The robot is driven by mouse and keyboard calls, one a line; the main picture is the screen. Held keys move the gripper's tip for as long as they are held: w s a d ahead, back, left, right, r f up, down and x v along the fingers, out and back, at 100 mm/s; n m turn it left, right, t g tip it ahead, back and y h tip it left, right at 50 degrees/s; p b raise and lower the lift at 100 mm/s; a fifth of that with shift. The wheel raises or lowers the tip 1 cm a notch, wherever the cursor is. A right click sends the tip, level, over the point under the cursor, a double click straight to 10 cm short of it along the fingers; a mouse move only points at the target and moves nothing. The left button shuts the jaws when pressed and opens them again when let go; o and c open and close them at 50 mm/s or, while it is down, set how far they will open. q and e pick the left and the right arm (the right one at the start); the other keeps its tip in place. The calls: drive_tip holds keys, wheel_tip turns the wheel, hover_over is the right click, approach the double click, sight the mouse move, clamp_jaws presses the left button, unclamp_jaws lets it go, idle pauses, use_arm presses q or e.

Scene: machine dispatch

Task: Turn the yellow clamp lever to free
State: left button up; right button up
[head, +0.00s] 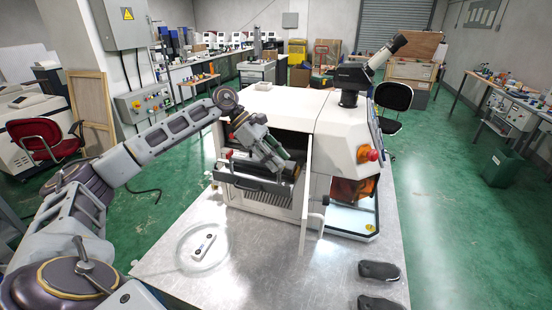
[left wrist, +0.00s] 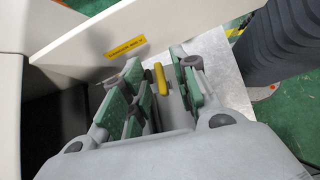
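The yellow clamp lever (left wrist: 160,79) shows in the left wrist view as a short yellow bar. It lies between the green finger pads of my left gripper (left wrist: 160,96), which stand apart. I cannot tell whether a pad touches it. In the head view my left gripper (head: 272,160) points down into the open front of the white machine (head: 272,103). The lever cannot be made out there, as the gripper and machine hide that spot. My right gripper is in neither view.
A white panel edge (head: 306,195) stands just right of my left gripper. A red knob (head: 372,155) is on the machine's right part.

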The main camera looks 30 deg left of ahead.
use_arm(q)
clamp_jaws()
idle(0.3)
